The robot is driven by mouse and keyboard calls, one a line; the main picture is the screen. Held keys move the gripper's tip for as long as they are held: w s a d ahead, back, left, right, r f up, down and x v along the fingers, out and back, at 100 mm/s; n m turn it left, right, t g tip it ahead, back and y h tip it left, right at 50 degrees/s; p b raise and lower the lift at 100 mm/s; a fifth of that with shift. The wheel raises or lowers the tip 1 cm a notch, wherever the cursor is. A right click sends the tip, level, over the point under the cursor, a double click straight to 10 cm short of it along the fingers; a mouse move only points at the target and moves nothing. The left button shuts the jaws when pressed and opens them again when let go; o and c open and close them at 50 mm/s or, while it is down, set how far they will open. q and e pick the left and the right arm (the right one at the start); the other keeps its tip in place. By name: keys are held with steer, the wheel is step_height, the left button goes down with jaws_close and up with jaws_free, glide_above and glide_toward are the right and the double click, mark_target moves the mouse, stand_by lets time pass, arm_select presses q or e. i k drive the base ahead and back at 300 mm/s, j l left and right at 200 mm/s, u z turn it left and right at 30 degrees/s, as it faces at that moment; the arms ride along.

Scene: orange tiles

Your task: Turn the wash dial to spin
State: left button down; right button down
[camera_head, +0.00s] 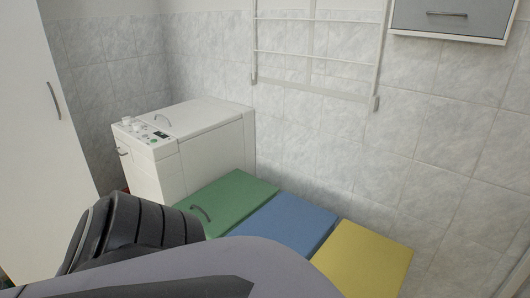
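A white washing machine (196,148) stands in the corner against the tiled wall. Its control panel (143,136) runs along the left edge of the top. Small white dials (127,121) stand on the panel, with a small dark display (161,134) near them. The dial markings are too small to read, so I cannot tell which setting any dial points to. My own dark and grey arm parts fill the lower left foreground. Neither of my grippers shows in this view.
A low chest with green (231,194), blue (284,222) and yellow (363,262) lids stands right of the machine. A tall white cabinet (38,130) is at left. A white drying rack (314,50) and grey wall cabinet (449,17) hang above.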

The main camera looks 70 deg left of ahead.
mark_target(127, 120)
steer(key=u, duration=2.7)
steer(key=i+j+z, duration=0.3)
steer(key=i+j, duration=0.2)
steer(key=i+j+z, duration=0.15)
steer(key=j, duration=0.3)
steer(key=i+j+z, duration=0.25)
steer(key=i+j, duration=0.15)
steer(key=j, duration=0.35)
steer(key=i+j+z, duration=0.15)
steer(key=j, duration=0.25)
steer(key=i+j+z, duration=0.15)
steer(key=j, duration=0.25)
